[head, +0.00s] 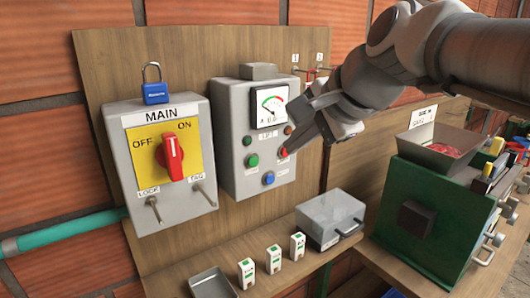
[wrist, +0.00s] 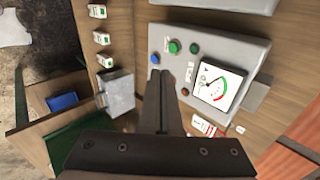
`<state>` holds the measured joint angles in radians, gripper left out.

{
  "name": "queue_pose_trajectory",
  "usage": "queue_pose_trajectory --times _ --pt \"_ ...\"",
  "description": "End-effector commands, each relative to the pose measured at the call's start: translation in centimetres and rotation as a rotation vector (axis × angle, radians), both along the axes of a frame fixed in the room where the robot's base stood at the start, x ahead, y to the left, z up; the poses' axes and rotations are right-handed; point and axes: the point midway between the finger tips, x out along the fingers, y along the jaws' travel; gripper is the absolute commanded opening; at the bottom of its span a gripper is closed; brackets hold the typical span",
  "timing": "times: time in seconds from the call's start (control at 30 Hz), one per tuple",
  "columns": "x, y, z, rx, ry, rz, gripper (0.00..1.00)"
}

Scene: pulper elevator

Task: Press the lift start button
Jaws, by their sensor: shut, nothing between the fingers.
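The grey lift control box (head: 228,120) is on the wooden board, with a gauge (head: 273,104) at its top. A green button (head: 253,161) is at its left, with a darker green one (head: 247,140) above. A red button (head: 283,153) is at the right and a blue one (head: 269,178) below. The small button labels are not readable. My gripper (head: 290,146) is shut and empty, its tips close to the red button. In the wrist view the shut fingers (wrist: 160,74) point at the panel near the blue button (wrist: 154,59); the green button (wrist: 173,47) is clear, the red one hidden.
The MAIN switch box (head: 128,130) with a red handle and a blue padlock (head: 154,92) stands left. A shelf below holds small white boxes (head: 273,259), a metal tray (head: 212,284) and a grey case (head: 330,218). A green machine (head: 420,200) stands right.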

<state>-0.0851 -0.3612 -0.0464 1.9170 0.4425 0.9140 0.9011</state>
Motion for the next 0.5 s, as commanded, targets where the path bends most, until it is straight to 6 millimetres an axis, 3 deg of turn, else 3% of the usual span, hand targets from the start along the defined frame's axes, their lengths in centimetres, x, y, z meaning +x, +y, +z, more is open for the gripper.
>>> queue_pose_trajectory --times 0.17,0.5 --pt "1.3 0.9 -1.7 0.000 0.006 0.003 0.00" --pt "5.7 3.7 -6.9 -0.001 0.006 0.004 0.00"
